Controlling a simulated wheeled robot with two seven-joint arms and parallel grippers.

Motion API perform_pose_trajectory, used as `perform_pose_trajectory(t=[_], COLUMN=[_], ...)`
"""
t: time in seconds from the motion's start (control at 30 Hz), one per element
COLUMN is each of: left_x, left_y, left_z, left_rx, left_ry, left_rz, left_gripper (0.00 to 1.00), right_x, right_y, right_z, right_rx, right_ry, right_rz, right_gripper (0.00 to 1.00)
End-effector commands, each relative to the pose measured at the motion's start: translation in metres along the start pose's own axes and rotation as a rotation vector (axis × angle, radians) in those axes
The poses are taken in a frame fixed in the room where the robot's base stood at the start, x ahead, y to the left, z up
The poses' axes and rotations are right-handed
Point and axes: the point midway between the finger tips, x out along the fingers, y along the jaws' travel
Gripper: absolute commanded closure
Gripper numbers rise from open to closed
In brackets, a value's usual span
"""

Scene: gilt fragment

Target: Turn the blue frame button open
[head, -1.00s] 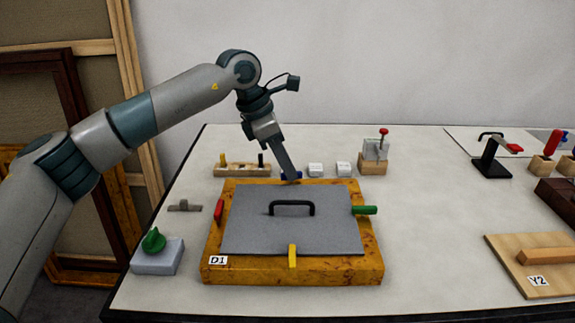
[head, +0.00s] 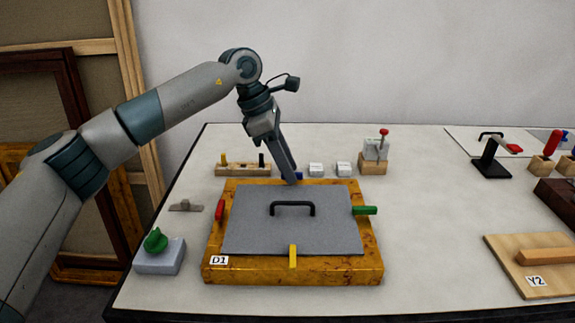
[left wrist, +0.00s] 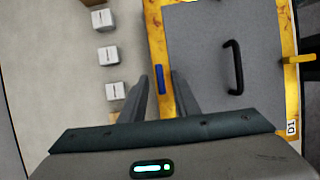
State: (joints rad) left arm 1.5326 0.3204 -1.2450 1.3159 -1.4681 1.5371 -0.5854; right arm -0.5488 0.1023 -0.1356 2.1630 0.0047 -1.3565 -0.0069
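The gold-coloured frame D1 (head: 215,272) lies on the table with a grey panel (head: 250,225) in it. The panel has a black handle (head: 292,205). The blue button (head: 300,175) is on the frame's far rail, partly hidden by my left gripper (head: 292,181). In the left wrist view the blue button (left wrist: 160,80) lies lengthwise along the rail. There my left gripper (left wrist: 161,76) is open, one fingertip to either side of the button, with visible gaps. A red button (head: 219,210), a yellow button (head: 293,256) and a green button (head: 365,210) sit on the other rails. My right gripper is not in view.
A green-knobbed box (head: 160,257) stands at left. Board Y2 (head: 515,275) lies at right.

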Motion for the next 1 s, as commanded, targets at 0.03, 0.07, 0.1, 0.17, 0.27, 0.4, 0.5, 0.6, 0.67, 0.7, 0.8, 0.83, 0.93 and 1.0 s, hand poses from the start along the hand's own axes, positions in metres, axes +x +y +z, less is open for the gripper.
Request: perform_pose_trajectory(t=[0.03,0.07,0.1,0.17,0.27,0.4,0.5,0.6,0.67,0.7,0.8,0.83,0.93,1.0], left_x=[0.000,0.000,0.000,0.001,0.001,-0.003,-0.010,-0.021,-0.030,-0.036,-0.055,-0.061,-0.082,-0.096], left_y=[0.000,0.000,0.000,0.000,0.000,0.000,0.000,0.000,0.000,0.000,0.001,0.000,0.001,0.001], left_z=[0.000,0.000,0.000,0.000,0.000,0.000,0.000,0.000,0.000,0.000,0.000,0.000,0.000,0.000], left_rx=[0.000,-0.001,-0.001,-0.001,-0.001,-0.001,-0.001,-0.001,-0.001,-0.001,-0.002,-0.001,-0.002,-0.002], left_ry=[0.000,0.000,0.000,0.000,0.000,0.000,0.000,0.000,-0.001,0.000,-0.001,0.000,-0.001,-0.001], left_rz=[0.000,-0.001,-0.001,-0.001,-0.001,-0.001,-0.001,0.001,0.001,0.001,0.001,0.002,0.002,0.002], left_gripper=[0.72,0.72,0.72,0.72,0.72,0.72,0.72,0.72,0.72,0.72,0.72,0.72,0.72,0.72], right_x=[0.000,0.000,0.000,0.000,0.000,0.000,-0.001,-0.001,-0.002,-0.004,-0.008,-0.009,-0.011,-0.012], right_y=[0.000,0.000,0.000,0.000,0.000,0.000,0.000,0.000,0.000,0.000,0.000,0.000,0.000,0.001], right_z=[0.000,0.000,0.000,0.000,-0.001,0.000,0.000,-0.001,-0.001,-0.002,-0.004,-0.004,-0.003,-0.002], right_rx=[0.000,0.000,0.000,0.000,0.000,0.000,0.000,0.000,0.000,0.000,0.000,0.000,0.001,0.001], right_ry=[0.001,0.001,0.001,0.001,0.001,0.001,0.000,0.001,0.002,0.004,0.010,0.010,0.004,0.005], right_rz=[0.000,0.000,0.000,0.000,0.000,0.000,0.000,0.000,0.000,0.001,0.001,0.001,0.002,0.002], right_gripper=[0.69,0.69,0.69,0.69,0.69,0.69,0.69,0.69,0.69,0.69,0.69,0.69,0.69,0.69])
